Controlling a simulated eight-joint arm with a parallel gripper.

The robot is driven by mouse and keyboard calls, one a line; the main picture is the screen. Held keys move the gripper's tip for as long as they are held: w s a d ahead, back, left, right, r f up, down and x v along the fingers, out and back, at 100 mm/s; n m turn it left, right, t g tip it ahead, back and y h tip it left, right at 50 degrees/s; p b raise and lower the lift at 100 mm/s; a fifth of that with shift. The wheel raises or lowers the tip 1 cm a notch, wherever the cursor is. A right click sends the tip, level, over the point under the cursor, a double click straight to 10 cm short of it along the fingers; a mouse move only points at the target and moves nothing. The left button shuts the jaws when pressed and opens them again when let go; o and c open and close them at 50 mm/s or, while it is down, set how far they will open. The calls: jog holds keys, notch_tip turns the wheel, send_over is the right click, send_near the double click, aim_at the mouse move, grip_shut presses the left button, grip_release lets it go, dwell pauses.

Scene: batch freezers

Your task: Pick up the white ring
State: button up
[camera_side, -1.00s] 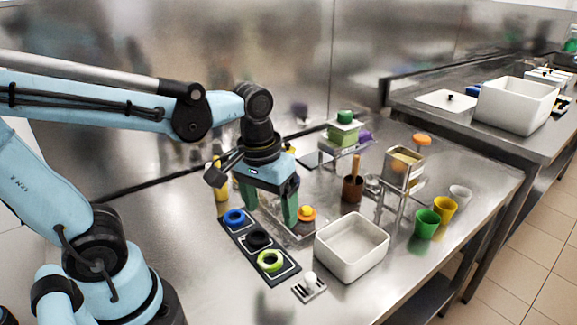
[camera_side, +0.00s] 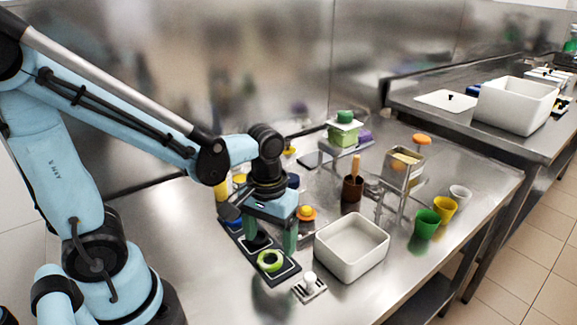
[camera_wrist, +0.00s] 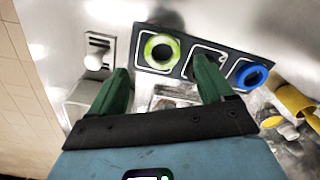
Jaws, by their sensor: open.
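I cannot make out a white ring in either view. A dark tray (camera_side: 290,271) holds a lime-green ring (camera_side: 268,261) in its front slot. The middle slot, with a black ring (camera_wrist: 202,53), is partly covered by a finger in the wrist view. My gripper (camera_side: 270,242) is open with fingers pointing down, close above the tray's middle and right edge. It also shows in the wrist view (camera_wrist: 160,72), with nothing between its fingers.
A white bin (camera_side: 352,250) stands right of the tray. A small slotted block with a white knob (camera_side: 310,284) stands in front. An orange-topped item (camera_side: 306,212) is behind my gripper. Green (camera_side: 427,224) and yellow (camera_side: 445,209) cups stand farther right.

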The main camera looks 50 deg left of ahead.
aim_at(270, 263)
jog(key=shift+a+f, duration=0.2)
jog(key=shift+f, duration=2.4)
jog(key=c, duration=1.1)
